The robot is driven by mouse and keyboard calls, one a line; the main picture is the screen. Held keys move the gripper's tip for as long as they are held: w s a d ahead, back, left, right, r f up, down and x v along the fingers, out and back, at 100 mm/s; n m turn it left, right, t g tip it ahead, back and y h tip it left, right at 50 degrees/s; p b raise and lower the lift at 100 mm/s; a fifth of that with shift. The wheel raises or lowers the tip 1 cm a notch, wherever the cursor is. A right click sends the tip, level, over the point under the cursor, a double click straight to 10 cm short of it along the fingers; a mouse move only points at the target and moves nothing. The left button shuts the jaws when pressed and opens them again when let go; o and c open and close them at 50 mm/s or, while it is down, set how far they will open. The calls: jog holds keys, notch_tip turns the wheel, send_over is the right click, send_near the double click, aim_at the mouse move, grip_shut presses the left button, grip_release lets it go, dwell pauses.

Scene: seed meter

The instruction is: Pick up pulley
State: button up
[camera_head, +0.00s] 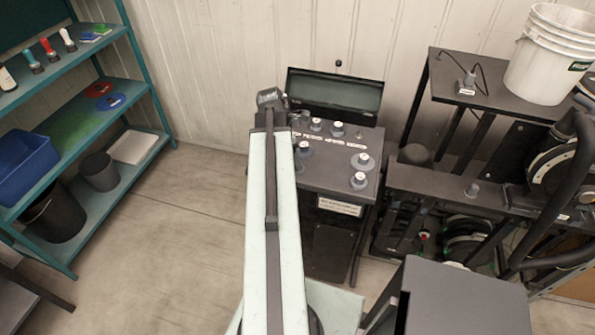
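My arm's pale green link runs up the middle of the view. My gripper (271,98) is a dark shape at its far end, by the left rear corner of a dark cabinet (318,179); its fingers cannot be made out. Several small round grey parts with pale tops stand on the cabinet, including a wider one (362,161) at the right and one (358,181) near the front edge. Another part (305,149) stands close to the right of my arm. Which of these is the pulley I cannot tell. My arm hides the cabinet's left side.
An open dark lid or tray (335,92) rises behind the cabinet. Teal shelves (62,141) with bottles and bins stand at the left. A dark bench (492,101) with a white bucket (552,58) and machinery (450,187) stand at the right. The floor at left is clear.

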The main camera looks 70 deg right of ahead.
jog(key=shift+f, duration=0.2)
jog(key=b+x, duration=0.5)
jog(key=shift+w+f, duration=0.1)
jog(key=shift+f, duration=0.1)
jog(key=shift+r, duration=0.2)
jog(key=c, duration=1.5)
notch_tip(320, 180, up, 10)
jog(key=p, duration=1)
jog(key=shift+r, duration=0.1)
jog(key=shift+p, duration=0.3)
jog(key=shift+r+p, duration=2)
jog(key=shift+r, duration=0.05)
